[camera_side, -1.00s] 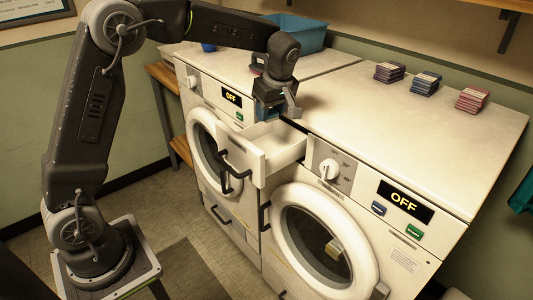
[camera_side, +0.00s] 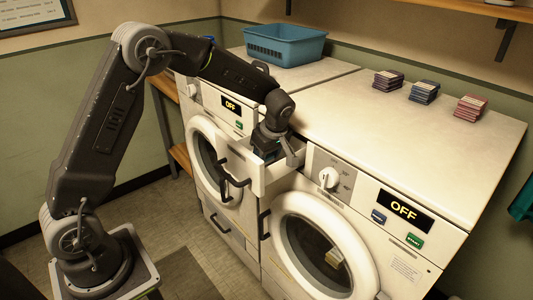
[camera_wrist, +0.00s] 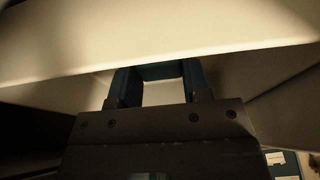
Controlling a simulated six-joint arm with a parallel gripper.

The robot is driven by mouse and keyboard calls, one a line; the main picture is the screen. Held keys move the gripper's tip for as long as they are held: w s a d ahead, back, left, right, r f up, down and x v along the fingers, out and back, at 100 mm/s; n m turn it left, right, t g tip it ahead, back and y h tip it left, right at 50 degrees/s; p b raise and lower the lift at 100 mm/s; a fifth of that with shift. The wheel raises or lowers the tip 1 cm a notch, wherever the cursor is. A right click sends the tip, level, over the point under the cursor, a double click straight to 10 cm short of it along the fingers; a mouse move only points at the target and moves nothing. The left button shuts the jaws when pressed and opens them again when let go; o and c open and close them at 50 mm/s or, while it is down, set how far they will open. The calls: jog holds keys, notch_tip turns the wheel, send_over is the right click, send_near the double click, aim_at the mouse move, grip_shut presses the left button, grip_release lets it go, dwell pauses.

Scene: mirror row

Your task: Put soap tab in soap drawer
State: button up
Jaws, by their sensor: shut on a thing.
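The soap drawer (camera_side: 243,166) is pulled out at the top of the front, between the two washers' round doors, and its white tray is open upward. My gripper (camera_side: 271,151) points down into the drawer, its fingertips partly hidden by the drawer's walls. In the wrist view, my gripper (camera_wrist: 158,85) is shut on a dark blue soap tab (camera_wrist: 160,71), held between both fingers. Pale drawer walls surround it closely. I cannot tell whether the tab touches the drawer floor.
Purple (camera_side: 388,80), blue (camera_side: 424,91) and red (camera_side: 470,107) stacks of tabs stand at the back of the washer top (camera_side: 400,135). A blue basket (camera_side: 285,45) sits at the back left. Both displays read OFF. The washer top's middle is clear.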

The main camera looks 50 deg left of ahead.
jog(key=shift+f, duration=0.1)
jog(key=o, duration=0.9)
jog(key=v, duration=1.1)
jog(key=s+d+r+m+t+h, duration=0.25)
jog(key=s+r+m, duration=0.55)
jog(key=s, duration=0.4)
jog(key=s+d+f+m+t, duration=0.1)
jog(key=s+m, duration=0.4)
jog(key=s, duration=0.2)
jog(key=s+d+f+m+t, duration=0.1)
jog(key=s+d+m+t, duration=0.1)
jog(key=s+m, duration=0.3)
jog(key=s+h, duration=0.1)
jog(key=s, duration=0.1)
jog(key=shift+s+f, duration=0.3)
jog(key=shift+s, duration=0.05)
